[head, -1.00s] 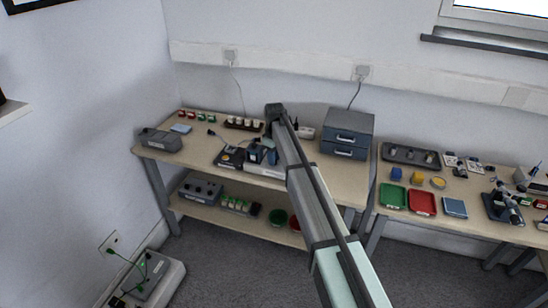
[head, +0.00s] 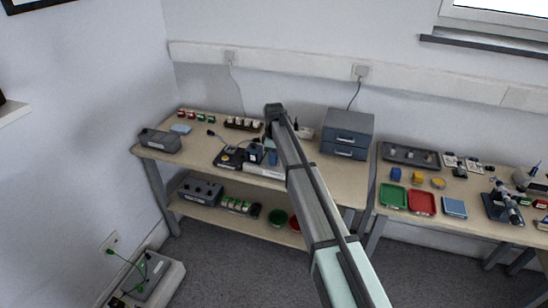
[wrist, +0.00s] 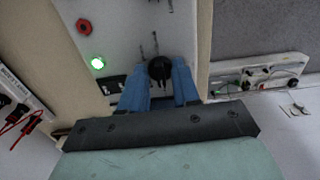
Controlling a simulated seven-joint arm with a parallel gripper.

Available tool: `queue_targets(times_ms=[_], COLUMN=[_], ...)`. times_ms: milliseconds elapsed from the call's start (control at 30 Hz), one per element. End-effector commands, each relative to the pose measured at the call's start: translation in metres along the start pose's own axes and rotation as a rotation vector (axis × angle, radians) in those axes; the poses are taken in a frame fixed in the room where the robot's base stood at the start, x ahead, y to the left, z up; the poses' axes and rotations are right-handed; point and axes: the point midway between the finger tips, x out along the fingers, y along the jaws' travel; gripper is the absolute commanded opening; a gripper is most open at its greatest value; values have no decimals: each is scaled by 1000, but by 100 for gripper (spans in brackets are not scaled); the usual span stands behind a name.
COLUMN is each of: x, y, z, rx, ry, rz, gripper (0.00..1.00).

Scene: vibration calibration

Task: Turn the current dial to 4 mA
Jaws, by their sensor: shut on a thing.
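The current dial is a black round knob (wrist: 160,70) on a pale panel (wrist: 128,28) in the wrist view. My gripper (wrist: 159,82) has blue fingers, one on each side of the knob, and is shut on it. A thin dark mark stands on the panel just above the knob; I cannot read any scale numbers or the dial's setting. In the head view my gripper (head: 264,157) is at the instruments on the left bench, and the dial cannot be made out.
A lit green lamp (wrist: 98,63) and a red socket (wrist: 84,26) are on the panel. A strip with red leads (wrist: 22,115) lies to the left. In the head view, a grey drawer cabinet (head: 347,135) stands right of my arm, and a dark box (head: 160,141) sits at the bench's left end.

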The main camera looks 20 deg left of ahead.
Motion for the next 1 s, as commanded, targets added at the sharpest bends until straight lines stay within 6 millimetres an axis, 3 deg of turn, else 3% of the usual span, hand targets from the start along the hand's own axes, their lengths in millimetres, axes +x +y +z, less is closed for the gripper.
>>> queue_targets(times_ms=[67,100,333,667,867,1000], x=[1,1,0,-4,-29,-57], y=[0,0,0,0,0,0], z=[0,0,0,0,0,0], rx=[-1,0,0,1,1,1], ry=[-1,-1,-1,0,1,1], rz=[-1,-1,-1,0,1,1], gripper=[0,34,55,55,55,55])
